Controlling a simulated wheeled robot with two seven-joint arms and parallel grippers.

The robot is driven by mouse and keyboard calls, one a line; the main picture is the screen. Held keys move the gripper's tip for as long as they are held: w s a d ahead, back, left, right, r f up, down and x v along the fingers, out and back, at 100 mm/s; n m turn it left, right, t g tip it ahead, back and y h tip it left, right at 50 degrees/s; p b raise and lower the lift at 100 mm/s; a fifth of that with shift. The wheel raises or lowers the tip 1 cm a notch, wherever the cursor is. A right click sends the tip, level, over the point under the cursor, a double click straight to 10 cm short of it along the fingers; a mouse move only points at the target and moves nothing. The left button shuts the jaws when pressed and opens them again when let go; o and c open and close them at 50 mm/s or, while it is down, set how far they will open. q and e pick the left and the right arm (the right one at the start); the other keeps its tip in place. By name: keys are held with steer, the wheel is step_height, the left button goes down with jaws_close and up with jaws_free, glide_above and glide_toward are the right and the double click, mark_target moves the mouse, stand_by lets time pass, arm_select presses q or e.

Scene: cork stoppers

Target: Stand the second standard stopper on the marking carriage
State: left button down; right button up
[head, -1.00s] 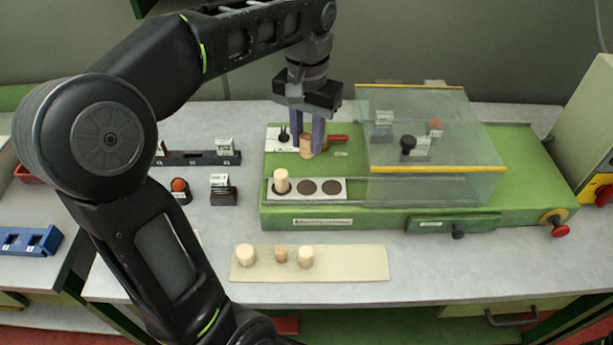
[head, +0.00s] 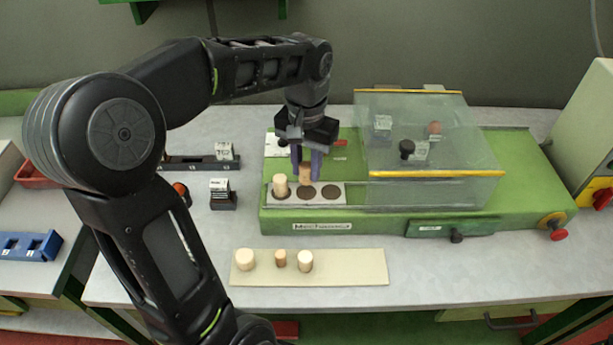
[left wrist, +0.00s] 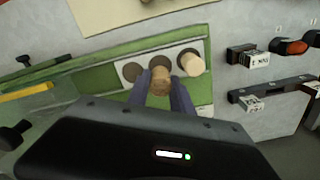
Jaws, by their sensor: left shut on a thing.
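The marking carriage (head: 319,201) is a pale plate with three dark round spots on the green machine. A cork stopper (head: 280,184) stands upright on its left spot; it also shows in the left wrist view (left wrist: 192,63). My left gripper (head: 305,178) is shut on another cork stopper (left wrist: 160,82), held upright at the middle spot. I cannot tell whether its base touches the carriage. The right spot (head: 332,192) is bare. My right gripper is in neither view.
A cream mat (head: 350,265) in front holds a wide pale stopper (head: 244,260), a thin one (head: 280,258) and another pale one (head: 305,261). A clear cover (head: 440,145) with yellow edges stands right of the carriage. Small labelled blocks (head: 222,190) stand to the left.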

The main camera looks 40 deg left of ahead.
mark_target(306, 178)
arm_select(q)
step_height(306, 178, down, 3)
steer(key=shift+f, duration=0.25)
steer(key=shift+f, duration=0.1)
steer(key=shift+f, duration=0.15)
steer(key=c, duration=1.1)
jaws_free()
steer(key=shift+c, duration=0.2)
steer(key=shift+r, duration=0.2)
